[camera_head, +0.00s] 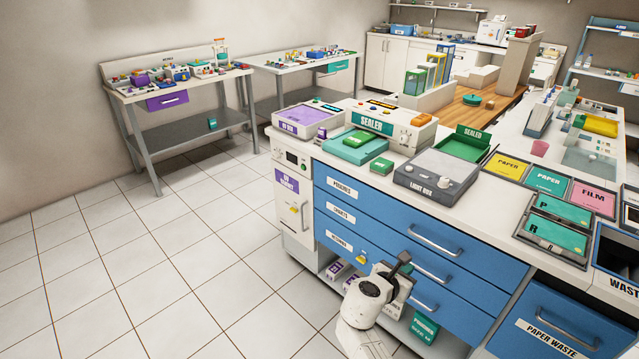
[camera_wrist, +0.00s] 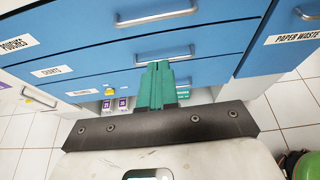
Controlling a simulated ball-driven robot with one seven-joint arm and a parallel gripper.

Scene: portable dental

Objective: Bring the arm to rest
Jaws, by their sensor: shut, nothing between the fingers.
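My gripper (camera_head: 402,258) is in front of the blue drawer cabinet (camera_head: 379,206), near its lower drawers, at the end of my white arm. In the wrist view my gripper (camera_wrist: 157,66) shows two green fingers pressed together with nothing between them. The fingers point toward the lower drawer fronts and overlap a lower drawer handle (camera_wrist: 167,54) in the picture. I cannot tell whether they touch it. The drawers look closed.
A light box (camera_head: 438,175), a sealer (camera_head: 392,124) and labelled trays stand on the worktop above. Purple-marked boxes (camera_wrist: 115,104) sit on the low shelf under the drawers. A paper waste drawer (camera_head: 560,318) is at right. The tiled floor at left (camera_head: 130,260) is clear.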

